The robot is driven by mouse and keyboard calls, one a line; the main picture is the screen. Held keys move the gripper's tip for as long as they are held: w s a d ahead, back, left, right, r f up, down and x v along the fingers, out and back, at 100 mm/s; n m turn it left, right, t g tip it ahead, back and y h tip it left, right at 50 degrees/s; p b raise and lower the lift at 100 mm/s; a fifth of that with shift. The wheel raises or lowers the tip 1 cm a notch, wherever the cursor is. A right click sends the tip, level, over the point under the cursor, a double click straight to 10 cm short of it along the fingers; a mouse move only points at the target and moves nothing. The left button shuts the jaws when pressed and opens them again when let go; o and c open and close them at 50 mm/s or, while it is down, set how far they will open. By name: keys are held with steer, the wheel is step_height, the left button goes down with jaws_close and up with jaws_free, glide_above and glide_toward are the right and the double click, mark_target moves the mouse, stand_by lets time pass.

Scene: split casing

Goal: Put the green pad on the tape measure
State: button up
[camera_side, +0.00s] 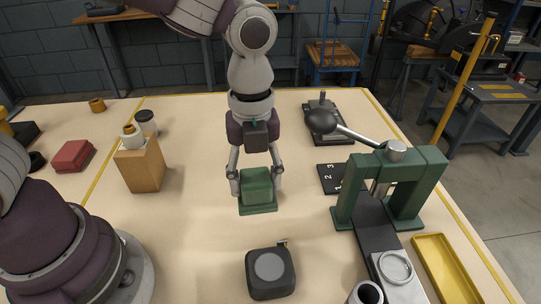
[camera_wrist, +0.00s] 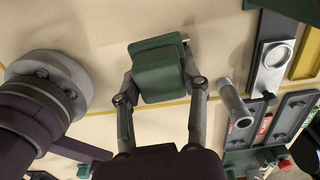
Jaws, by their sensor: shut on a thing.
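The green pad (camera_side: 256,190), a block on a wider base, is between the fingers of my gripper (camera_side: 257,184), which is shut on it. The pad is upright in the side view; I cannot tell its exact height over the table. The tape measure (camera_side: 270,272), dark with a grey round face, lies on the table in front of the pad, apart from it in the side view. In the wrist view the pad (camera_wrist: 160,72) fills the space between the fingertips and hides most of what is behind it; a small silver tip shows at its upper right.
A green press (camera_side: 395,180) with a lever stands to the right, near a yellow tray (camera_side: 446,265) and an open grey tube (camera_side: 366,292). A wooden block (camera_side: 140,168) and a red block (camera_side: 73,156) stand left. Table between pad and tape measure is clear.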

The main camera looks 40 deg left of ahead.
steer(key=m, duration=0.1)
glide_above(270, 264)
step_height(270, 264, down, 8)
steer(key=shift+r, duration=0.2)
steer(key=o, duration=1.2)
steer(key=shift+f, duration=0.1)
steer(key=shift+c, duration=0.2)
